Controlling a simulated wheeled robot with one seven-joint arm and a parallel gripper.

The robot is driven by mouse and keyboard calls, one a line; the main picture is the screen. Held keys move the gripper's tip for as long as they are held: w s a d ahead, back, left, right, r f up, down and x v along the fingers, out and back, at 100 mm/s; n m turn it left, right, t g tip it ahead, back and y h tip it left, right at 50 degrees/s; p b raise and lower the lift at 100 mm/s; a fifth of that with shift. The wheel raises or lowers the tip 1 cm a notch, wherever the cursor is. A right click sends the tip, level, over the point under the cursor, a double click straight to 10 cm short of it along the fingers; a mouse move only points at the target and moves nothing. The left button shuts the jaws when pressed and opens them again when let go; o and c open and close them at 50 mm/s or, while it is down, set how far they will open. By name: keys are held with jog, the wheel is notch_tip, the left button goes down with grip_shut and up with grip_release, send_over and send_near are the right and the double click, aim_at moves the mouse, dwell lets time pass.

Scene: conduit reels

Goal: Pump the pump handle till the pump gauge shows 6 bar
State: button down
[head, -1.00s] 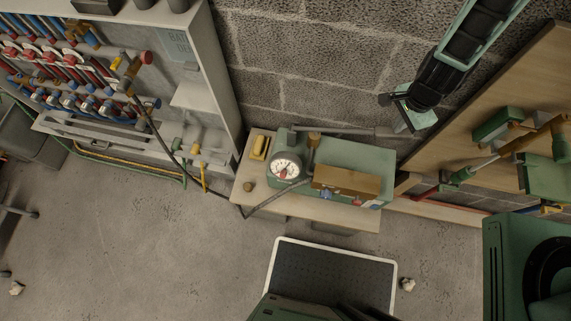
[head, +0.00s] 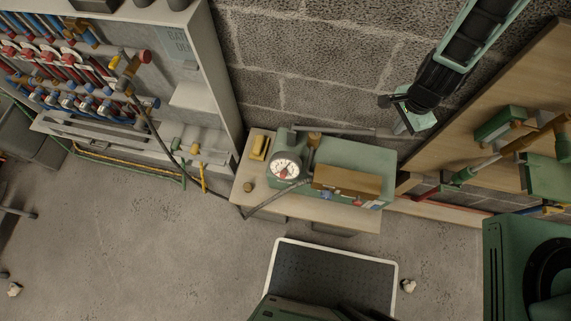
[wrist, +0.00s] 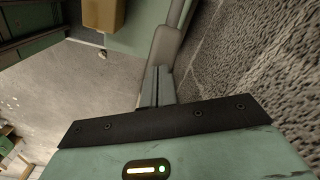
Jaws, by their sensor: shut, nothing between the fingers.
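The green pump (head: 350,155) stands on a small wooden bench against the block wall. Its round white pump gauge (head: 285,169) faces up at the left end; the needle is too small to read. A grey bar, which looks like the pump handle (head: 335,131), lies low along the pump's wall side. My gripper (head: 402,122) is right of the bar's far end, near the wall, shut and empty. In the wrist view my shut fingers (wrist: 156,88) point toward the grey handle (wrist: 163,52), with no grip on it; I cannot tell whether they touch.
A brown box (head: 346,180) is on the pump's front, and a yellow object (head: 258,147) lies at the bench's left. A hose (head: 170,150) runs from the pump to the valve rack (head: 205,80). A wooden board (head: 480,110) stands right of my gripper. A dark mat (head: 330,275) lies in front.

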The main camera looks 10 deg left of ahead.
jog(key=shift+f+b, duration=0.6)
jog(key=shift+f, duration=0.25)
dwell(0.7)
jog(key=shift+r, duration=0.15)
jog(key=shift+r+p, duration=1.65)
jog(key=shift+r, duration=0.25)
notch_tip(320, 180, up, 5)
jog(key=p, duration=0.4)
